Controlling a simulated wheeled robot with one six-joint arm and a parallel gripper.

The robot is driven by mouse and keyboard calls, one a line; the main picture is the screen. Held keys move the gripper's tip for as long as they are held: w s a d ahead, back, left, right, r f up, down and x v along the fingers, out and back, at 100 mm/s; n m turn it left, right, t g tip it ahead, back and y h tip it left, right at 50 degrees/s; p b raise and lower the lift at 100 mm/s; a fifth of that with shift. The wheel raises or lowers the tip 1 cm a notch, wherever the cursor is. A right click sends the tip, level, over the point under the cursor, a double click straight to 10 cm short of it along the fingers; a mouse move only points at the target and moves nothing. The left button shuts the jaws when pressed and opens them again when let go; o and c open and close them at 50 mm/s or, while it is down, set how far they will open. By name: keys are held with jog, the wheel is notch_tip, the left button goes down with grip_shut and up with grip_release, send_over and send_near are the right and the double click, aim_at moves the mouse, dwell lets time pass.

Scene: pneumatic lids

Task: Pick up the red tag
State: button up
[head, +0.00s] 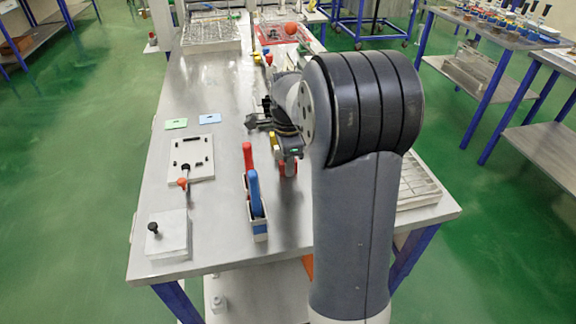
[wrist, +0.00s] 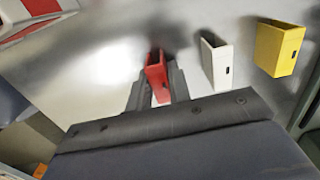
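The red tag (wrist: 158,78) is a small upright piece with a dark slot, seen in the wrist view. My gripper (wrist: 160,82) has one finger on each side of it, with no clear gap showing, so it looks shut on the tag. I cannot tell whether the tag still touches the surface below. In the head view my gripper (head: 262,121) is low over the middle of the table, and the red tag cannot be made out there.
A white tag (wrist: 217,61) and a yellow tag (wrist: 279,48) stand right of the red one. On the metal table (head: 215,75) lie a green plate (head: 176,124) and a light blue plate (head: 210,119). Red and blue handles (head: 254,190) stand nearer me, beside a white fixture plate (head: 205,172).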

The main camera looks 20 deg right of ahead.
grip_shut()
